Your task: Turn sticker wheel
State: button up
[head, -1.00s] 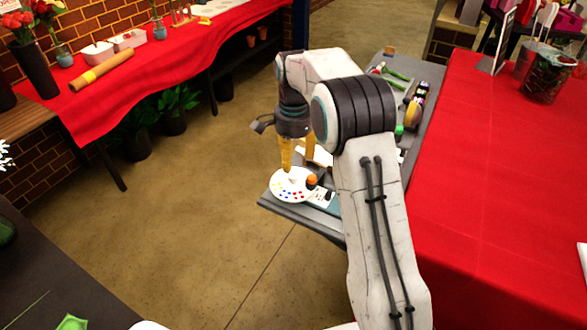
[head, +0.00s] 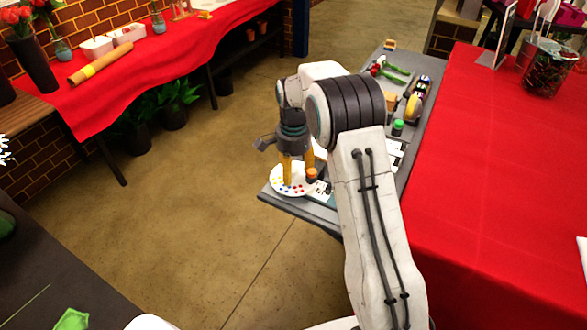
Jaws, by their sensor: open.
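The sticker wheel (head: 279,188) is a white disc with small coloured dots around it, lying at the near left end of a narrow grey bench (head: 325,220). My gripper (head: 297,180) points down over the wheel, its yellow fingers apart with nothing seen between them. The fingertips are at or just above the disc; whether they touch it I cannot tell.
The grey bench also bears a green-capped item (head: 398,127), red and green tools (head: 388,69) and rolls of tape (head: 415,104). A red-covered table (head: 500,190) stands close on the right. Open floor (head: 215,220) lies to the left.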

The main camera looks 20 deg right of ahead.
grip_shut()
dwell(0.4)
jog(key=shift+n, duration=0.4)
jog(key=n, duration=0.4)
jog(key=shift+s+n, duration=0.1)
jog(key=shift+n, duration=0.3)
jog(key=n, duration=0.4)
jog(key=shift+f+n, duration=0.1)
jog(key=shift+n, duration=0.2)
